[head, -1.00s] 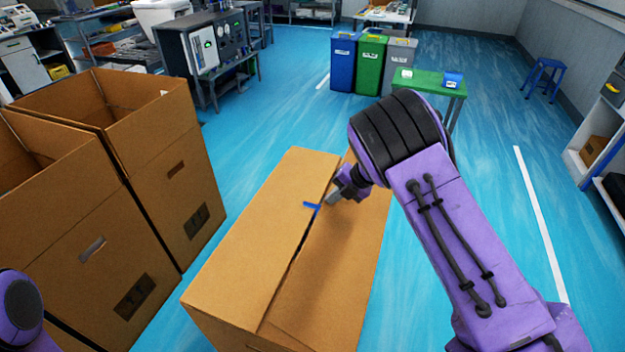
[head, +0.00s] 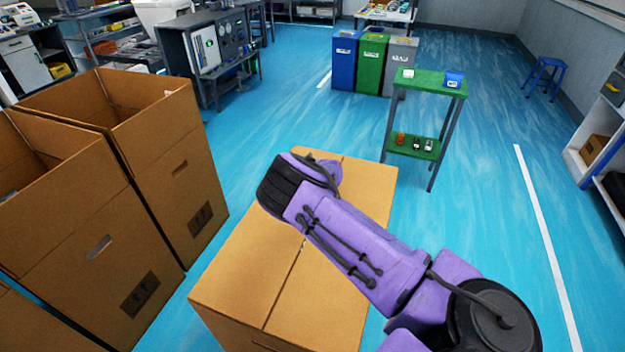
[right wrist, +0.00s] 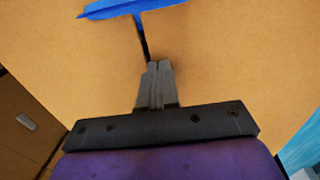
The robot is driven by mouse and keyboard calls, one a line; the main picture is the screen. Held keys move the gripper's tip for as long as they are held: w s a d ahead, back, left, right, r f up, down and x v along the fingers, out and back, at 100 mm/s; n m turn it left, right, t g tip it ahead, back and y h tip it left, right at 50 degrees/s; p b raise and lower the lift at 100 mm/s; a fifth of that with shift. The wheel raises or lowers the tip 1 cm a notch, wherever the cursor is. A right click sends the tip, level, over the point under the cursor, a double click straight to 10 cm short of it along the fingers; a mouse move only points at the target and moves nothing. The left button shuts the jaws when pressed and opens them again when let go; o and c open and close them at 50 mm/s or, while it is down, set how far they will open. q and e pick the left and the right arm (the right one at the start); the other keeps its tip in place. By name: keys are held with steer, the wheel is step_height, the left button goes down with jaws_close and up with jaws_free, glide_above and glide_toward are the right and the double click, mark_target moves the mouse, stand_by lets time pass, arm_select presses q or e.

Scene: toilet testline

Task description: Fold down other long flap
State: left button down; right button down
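The closed cardboard box (head: 240,265) stands in the middle of the head view. Its long flaps lie about flat on top, the left flap (head: 262,240) and the right flap (head: 305,305) meeting at a narrow dark seam. In the right wrist view a blue strip (right wrist: 125,9) lies at the top across the seam. My right gripper (right wrist: 158,68) is shut and empty, its fingertips at or just above the box top by the seam; contact is unclear. In the head view my right arm covers this gripper and part of the box top. My left gripper is out of view.
Tall open cardboard boxes (head: 165,165) stand at the left. Blue, green and grey bins (head: 372,65) and a green two-shelf stand (head: 425,80) are behind the box.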

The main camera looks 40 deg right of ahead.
steer(key=shift+s+a+f, duration=0.15)
steer(key=shift+a+f, duration=0.05)
steer(key=shift+f, duration=0.1)
steer(key=r+p, duration=0.5)
steer(key=p, duration=0.1)
steer(key=shift+w+d+r, duration=0.15)
steer(key=shift+w+r, duration=0.05)
steer(key=shift+r, duration=0.2)
steer(key=r+b, duration=0.1)
steer(key=b, duration=0.1)
steer(key=shift+b, duration=0.35)
step_height(320, 180, up, 8)
steer(key=b, duration=0.1)
steer(key=shift+f, duration=0.15)
steer(key=shift+s, duration=0.1)
